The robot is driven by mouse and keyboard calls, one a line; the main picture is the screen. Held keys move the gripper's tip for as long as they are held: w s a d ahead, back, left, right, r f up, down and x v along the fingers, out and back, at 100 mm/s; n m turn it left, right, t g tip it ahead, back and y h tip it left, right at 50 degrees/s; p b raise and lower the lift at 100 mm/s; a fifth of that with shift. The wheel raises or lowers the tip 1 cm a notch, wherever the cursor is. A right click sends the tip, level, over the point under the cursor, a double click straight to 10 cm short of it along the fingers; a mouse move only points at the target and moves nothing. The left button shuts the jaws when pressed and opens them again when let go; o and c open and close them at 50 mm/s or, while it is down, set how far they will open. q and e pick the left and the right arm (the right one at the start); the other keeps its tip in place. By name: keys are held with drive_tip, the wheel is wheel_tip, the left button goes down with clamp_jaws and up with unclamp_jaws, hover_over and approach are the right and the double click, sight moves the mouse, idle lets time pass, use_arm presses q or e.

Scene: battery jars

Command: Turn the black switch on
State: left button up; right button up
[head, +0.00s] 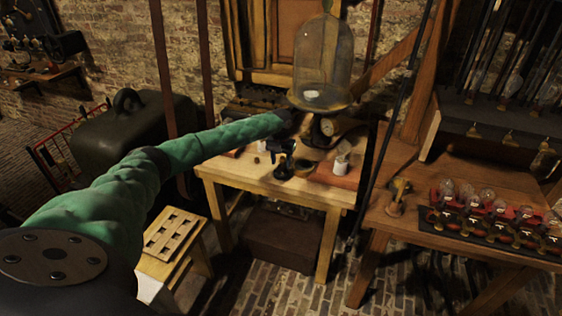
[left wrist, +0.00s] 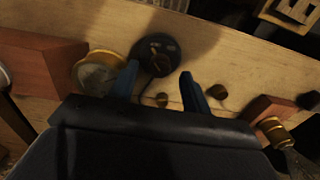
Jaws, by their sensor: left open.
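In the left wrist view a round black piece that looks like the black switch (left wrist: 155,50) sits on the pale wooden table (left wrist: 235,60), with a small lever or mark on its face. My left gripper (left wrist: 158,70) is open, its two dark blue fingers apart and nothing between them. The black piece lies just beyond the fingertips, nearer the left finger; whether they touch I cannot tell. In the head view the left gripper (head: 284,158) is low over the table, and the switch cannot be told apart from it there. The right gripper is not in view.
A brass disc (left wrist: 92,72) lies close beside the left finger. Reddish wooden blocks (left wrist: 38,62) stand at both sides. A glass bell jar (head: 322,60) stands behind the gripper, a white cup (head: 341,165) to its right. Bulbs (head: 487,198) line the right bench.

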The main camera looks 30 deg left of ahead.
use_arm(q)
drive_tip(key=shift+f, duration=0.75)
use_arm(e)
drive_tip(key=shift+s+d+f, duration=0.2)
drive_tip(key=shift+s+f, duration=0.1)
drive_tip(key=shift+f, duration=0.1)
use_arm(q)
drive_tip(key=c, duration=1)
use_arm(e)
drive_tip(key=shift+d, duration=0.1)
